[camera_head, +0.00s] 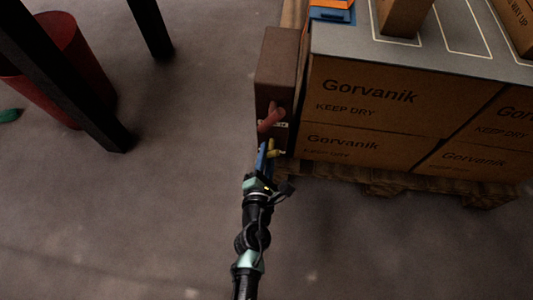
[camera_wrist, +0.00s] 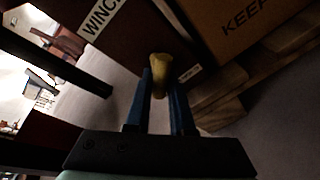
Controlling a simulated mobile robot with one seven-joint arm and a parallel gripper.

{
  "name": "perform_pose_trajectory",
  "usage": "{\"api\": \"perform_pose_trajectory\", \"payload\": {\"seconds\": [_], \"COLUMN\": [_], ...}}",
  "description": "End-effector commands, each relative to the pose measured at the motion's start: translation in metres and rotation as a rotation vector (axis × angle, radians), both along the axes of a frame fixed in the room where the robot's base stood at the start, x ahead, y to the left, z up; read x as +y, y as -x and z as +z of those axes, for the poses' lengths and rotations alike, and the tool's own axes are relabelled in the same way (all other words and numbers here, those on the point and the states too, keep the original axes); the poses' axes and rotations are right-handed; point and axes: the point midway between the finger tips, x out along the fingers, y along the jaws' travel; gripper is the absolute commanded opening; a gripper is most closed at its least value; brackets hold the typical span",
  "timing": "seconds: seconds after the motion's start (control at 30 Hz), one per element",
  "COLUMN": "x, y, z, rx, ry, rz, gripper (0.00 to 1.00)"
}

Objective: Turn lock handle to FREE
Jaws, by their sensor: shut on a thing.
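A brown box (camera_head: 275,62) stands against the left side of the carton stack. A red handle (camera_head: 271,119) sticks out of its near face. Below it is a short yellow handle (camera_head: 271,147), which shows in the wrist view (camera_wrist: 161,68) as a rounded yellow bar. My gripper (camera_head: 265,153) reaches up to it from below. In the wrist view its blue fingers (camera_wrist: 161,92) are shut on the yellow handle, one on each side. A small white label (camera_wrist: 190,73) beside the handle is too small to read. The handle's base is partly hidden.
Cartons marked Gorvanik (camera_head: 372,95) stand on a wooden pallet (camera_head: 400,187) to the right. A red drum (camera_head: 68,45) and dark posts (camera_head: 70,80) stand at the left. The floor between the posts and the box is clear.

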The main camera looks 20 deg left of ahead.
Motion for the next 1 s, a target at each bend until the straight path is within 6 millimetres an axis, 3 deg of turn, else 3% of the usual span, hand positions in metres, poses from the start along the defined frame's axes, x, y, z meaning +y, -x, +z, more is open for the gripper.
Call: {"api": "perform_pose_trajectory", "payload": {"seconds": [0.63,0.67,0.8,1.0], "x": [-0.0043,-0.0044,-0.0035,-0.002], "y": [-0.0007,-0.0007,-0.0008,-0.0006], "z": [-0.0005,-0.0005,-0.0002,-0.0001], "rx": [-0.012,-0.012,-0.012,-0.013], "ry": [0.049,0.049,0.047,0.047], "rz": [-0.009,-0.009,-0.007,-0.004], "gripper": [0.0,0.25,0.5,0.51]}}
